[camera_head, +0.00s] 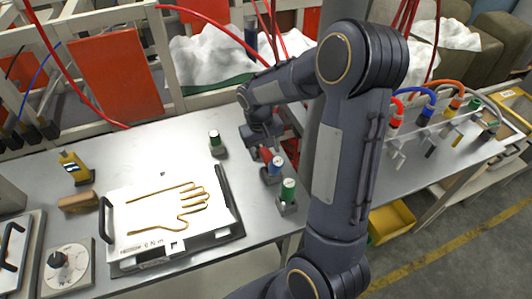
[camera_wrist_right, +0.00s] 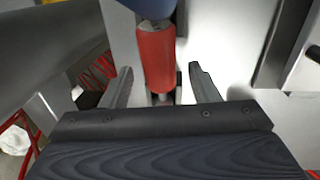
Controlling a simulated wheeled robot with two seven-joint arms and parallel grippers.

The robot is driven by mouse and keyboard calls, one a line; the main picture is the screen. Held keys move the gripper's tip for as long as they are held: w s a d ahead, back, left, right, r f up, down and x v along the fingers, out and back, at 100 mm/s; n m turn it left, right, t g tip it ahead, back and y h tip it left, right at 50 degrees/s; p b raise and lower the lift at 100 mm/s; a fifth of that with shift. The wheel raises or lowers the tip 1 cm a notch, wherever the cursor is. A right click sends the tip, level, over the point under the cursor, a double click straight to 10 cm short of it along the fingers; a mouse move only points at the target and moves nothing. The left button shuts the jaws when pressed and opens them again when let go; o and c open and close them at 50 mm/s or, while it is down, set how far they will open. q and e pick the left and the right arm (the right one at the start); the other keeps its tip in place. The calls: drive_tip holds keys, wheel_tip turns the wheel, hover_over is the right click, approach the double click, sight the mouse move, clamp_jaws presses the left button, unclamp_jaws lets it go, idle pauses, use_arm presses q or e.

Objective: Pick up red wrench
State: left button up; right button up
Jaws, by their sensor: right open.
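The red wrench (camera_head: 266,155) shows as a small red handle on the metal table, partly hidden by my right gripper (camera_head: 261,141). In the right wrist view, a red cylinder (camera_wrist_right: 157,58), which looks like its handle, lies between the two spread fingers of my right gripper (camera_wrist_right: 160,78). Gaps show on both sides, so the fingers appear not to touch it. A blue part overlaps the upper end of the red cylinder in that view. My left gripper is not in view.
A blue-topped tool (camera_head: 275,166) stands close beside the red one. Green-topped tools stand in front (camera_head: 288,190) and behind (camera_head: 215,140). A white plate with a gold hand outline (camera_head: 140,212) lies to the left. A rack with coloured hoses (camera_head: 430,115) stands at right.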

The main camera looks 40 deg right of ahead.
drive_tip(key=shift+f, duration=0.15)
clamp_jaws()
